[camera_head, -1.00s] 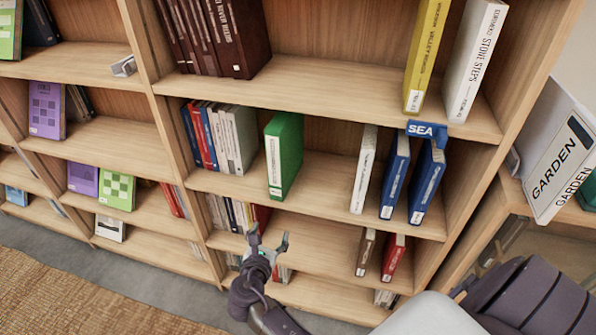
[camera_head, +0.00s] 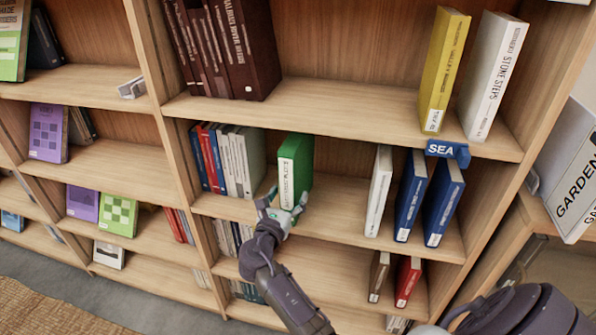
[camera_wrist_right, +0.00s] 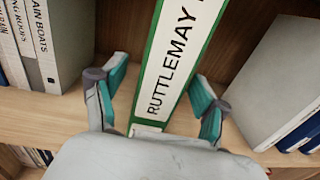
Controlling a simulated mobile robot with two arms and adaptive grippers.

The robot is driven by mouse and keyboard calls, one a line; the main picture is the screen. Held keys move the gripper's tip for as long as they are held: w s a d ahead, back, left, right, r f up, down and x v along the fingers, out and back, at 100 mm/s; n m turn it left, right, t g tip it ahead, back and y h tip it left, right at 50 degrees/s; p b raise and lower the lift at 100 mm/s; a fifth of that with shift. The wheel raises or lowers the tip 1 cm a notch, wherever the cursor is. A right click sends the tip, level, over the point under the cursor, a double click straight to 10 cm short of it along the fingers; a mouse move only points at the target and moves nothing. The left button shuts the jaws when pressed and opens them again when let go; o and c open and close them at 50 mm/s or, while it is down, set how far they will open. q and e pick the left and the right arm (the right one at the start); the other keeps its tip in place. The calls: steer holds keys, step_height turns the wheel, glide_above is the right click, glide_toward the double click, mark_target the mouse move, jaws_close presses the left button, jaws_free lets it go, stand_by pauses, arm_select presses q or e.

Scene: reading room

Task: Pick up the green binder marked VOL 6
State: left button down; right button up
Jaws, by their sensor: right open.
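The green binder (camera_head: 304,158) stands upright on the middle shelf, its spine with a white label facing out. In the right wrist view the binder (camera_wrist_right: 154,48) shows its label, reading RUTTLEMAY; no VOL 6 mark can be read. My right gripper (camera_head: 287,198) is open in front of the lower spine. In the wrist view one finger is on each side of the binder, with gaps between the fingers and its sides. My left gripper is not in view.
Grey books (camera_head: 240,158) stand close left of the binder. To its right is bare shelf, then a white book (camera_head: 379,190) and blue books (camera_head: 411,195) under a SEA sign (camera_head: 446,152). The shelf above (camera_head: 340,105) overhangs.

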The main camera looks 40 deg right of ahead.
steer(key=x, duration=0.3)
steer(key=shift+w+d, duration=0.1)
jaws_close()
